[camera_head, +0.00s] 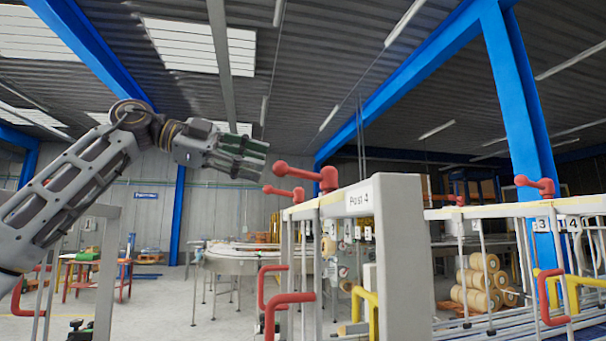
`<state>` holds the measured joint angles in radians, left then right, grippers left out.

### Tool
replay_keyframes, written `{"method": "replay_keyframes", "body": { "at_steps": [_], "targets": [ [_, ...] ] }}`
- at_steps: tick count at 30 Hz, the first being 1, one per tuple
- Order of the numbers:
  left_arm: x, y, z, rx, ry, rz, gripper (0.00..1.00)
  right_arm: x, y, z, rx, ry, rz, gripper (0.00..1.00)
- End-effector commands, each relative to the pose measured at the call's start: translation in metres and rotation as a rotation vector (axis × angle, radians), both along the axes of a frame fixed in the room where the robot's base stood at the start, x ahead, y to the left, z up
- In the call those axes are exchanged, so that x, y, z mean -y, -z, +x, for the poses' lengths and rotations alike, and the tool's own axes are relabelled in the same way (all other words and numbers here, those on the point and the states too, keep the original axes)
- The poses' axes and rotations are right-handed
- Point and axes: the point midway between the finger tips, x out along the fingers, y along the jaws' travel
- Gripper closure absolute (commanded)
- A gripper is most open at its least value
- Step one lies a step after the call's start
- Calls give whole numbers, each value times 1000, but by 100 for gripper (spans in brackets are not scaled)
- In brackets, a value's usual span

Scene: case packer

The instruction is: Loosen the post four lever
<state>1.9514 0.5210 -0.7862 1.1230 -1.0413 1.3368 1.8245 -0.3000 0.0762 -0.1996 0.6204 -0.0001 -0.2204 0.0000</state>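The post marked "Post 4" (385,255) is a light grey upright frame right of centre, with its label near the top. A red ball-ended lever (305,174) sticks out to the left from a red hub beside the label. A second red lever end (282,191) shows just below it. I cannot tell from this view which of the two belongs to post four. My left gripper (255,160) is up and left of the levers, close to their ball ends in the picture but apart from them. Its fingers look spread and hold nothing. My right gripper is out of view.
Red looped handles (272,290) and yellow bars (367,305) stand below the levers. Another red lever (535,185) sits on the rail at right, beside a blue column (520,110). A round conveyor table (235,258) stands behind. Open air surrounds my gripper.

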Motion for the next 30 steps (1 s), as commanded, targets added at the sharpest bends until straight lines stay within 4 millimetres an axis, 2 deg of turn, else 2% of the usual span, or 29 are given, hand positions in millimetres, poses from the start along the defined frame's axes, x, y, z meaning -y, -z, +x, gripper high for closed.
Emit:
{"method": "replay_keyframes", "body": {
  "at_steps": [19, 24, 30],
  "targets": [
    [81, 18, 21, -2, 2, 1, 63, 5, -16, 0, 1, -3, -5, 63],
    [96, 22, 26, -1, -1, 1, 63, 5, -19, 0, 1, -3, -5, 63],
    [103, 25, 27, -1, 0, 1, 63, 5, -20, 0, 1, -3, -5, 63]
  ]
}}
